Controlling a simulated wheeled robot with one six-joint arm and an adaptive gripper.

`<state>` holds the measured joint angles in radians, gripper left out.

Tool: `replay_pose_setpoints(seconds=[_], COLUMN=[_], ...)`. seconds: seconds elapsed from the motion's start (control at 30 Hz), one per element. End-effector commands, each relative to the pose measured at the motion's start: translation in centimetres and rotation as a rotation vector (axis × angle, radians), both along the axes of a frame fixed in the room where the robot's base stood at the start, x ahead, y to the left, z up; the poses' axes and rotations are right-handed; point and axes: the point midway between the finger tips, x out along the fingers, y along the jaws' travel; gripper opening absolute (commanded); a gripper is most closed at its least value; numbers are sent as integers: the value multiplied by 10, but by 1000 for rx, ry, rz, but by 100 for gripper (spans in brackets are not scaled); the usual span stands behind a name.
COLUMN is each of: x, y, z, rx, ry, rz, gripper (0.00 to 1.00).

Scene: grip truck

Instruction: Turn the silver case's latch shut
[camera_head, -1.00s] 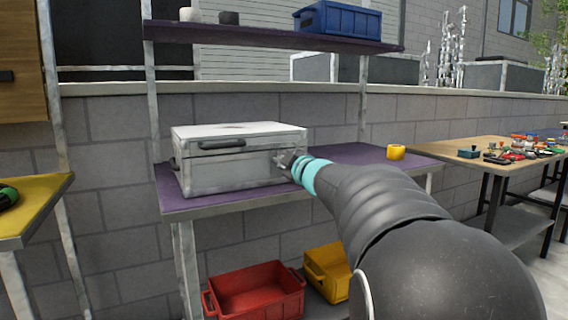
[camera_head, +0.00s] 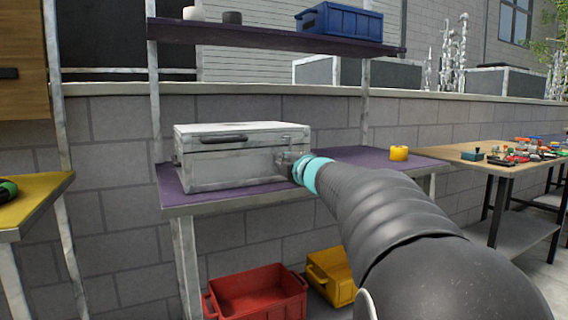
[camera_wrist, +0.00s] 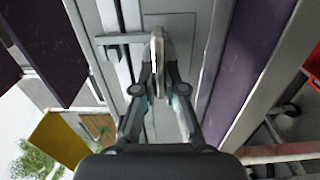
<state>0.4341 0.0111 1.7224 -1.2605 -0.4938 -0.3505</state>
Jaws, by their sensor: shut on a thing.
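The silver case (camera_head: 235,170) stands on the purple shelf with its lid down. Its dark handle (camera_head: 222,140) faces front. My gripper (camera_head: 290,160) is at the right end of the case's front, and the black arm hides part of that end. In the wrist view the fingers of my gripper (camera_wrist: 160,72) are shut on the case's latch (camera_wrist: 157,46), a small metal piece standing up from the case front. The latch's exact turn is hard to tell.
A red crate (camera_head: 258,292) and a yellow crate (camera_head: 330,275) are below. An upper shelf (camera_head: 270,38) carries a blue crate (camera_head: 340,20). A wooden table (camera_head: 470,152) with small items stands at right.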

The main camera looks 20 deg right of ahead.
Motion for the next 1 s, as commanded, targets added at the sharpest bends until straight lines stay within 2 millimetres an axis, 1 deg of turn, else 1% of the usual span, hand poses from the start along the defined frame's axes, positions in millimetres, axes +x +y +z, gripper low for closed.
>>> replay_pose_setpoints(seconds=[0.47,0.5,0.57,0.6,0.87,1.0], x=[0,0,0,0,0,-7], y=[0,0,0,0,0,-1], z=[-1,-1,-1,-1,-1,0], rx=[-16,-15,-15,-15,-14,-14], ry=[1,1,1,1,1,0], rz=[0,0,0,0,0,-1], gripper=[0,15,30,35,35,35])
